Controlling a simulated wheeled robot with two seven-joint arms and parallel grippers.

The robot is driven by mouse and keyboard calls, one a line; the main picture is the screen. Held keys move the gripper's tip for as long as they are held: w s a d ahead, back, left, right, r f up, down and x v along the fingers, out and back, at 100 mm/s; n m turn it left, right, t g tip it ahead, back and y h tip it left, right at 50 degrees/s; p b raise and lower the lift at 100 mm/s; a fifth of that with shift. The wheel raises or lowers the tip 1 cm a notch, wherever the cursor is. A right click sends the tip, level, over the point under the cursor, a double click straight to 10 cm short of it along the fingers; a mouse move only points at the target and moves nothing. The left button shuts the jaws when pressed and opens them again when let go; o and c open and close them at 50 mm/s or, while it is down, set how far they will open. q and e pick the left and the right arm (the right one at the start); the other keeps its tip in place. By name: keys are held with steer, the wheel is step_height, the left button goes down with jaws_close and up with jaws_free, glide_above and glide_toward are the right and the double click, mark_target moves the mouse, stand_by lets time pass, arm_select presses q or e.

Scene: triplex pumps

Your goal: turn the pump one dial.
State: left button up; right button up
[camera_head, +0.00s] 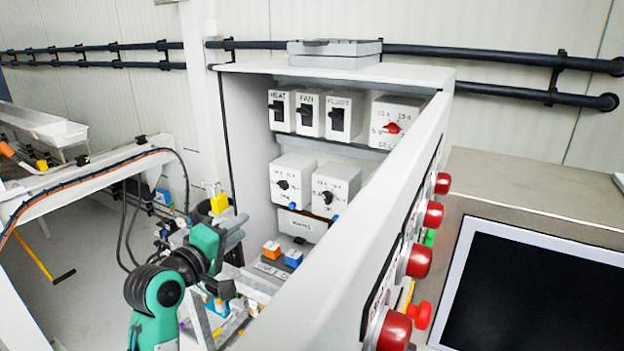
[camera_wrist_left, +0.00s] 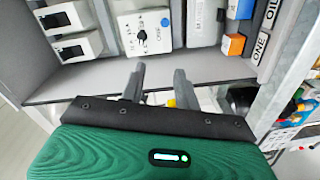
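An open grey cabinet (camera_head: 250,140) holds two white dial boxes on its lower row. The left box has a black dial (camera_head: 283,185) and a blue knob; the right box has another black dial (camera_head: 328,197). In the left wrist view, a white box carries a black dial (camera_wrist_left: 142,35), lettering that seems to read ONE, and a blue knob. My left gripper (camera_head: 239,229) is at the cabinet's open left side, below and left of the dials. Its fingers (camera_wrist_left: 158,72) are apart and empty, clear of the dial. My right gripper is not in view.
HEAT, FAN and FLUSH switches (camera_head: 308,112) and a red dial (camera_head: 392,128) fill the upper row. Orange and blue buttons (camera_head: 293,258) sit below. The open door (camera_head: 350,270) with red knobs blocks the right side. A dark screen (camera_head: 540,290) stands farther right.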

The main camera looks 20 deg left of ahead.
arm_select(q)
step_height(320, 180, up, 3)
steer(key=p, duration=0.4)
glide_toward(281, 188)
steer(key=shift+t, duration=0.3)
steer(key=w, duration=0.6)
steer(key=shift+w+d+f, duration=0.1)
steer(key=shift+w+d, duration=0.15)
steer(key=shift+d, duration=0.1)
steer(key=shift+w+d+f, duration=0.15)
steer(key=shift+w, duration=0.7)
jaws_close()
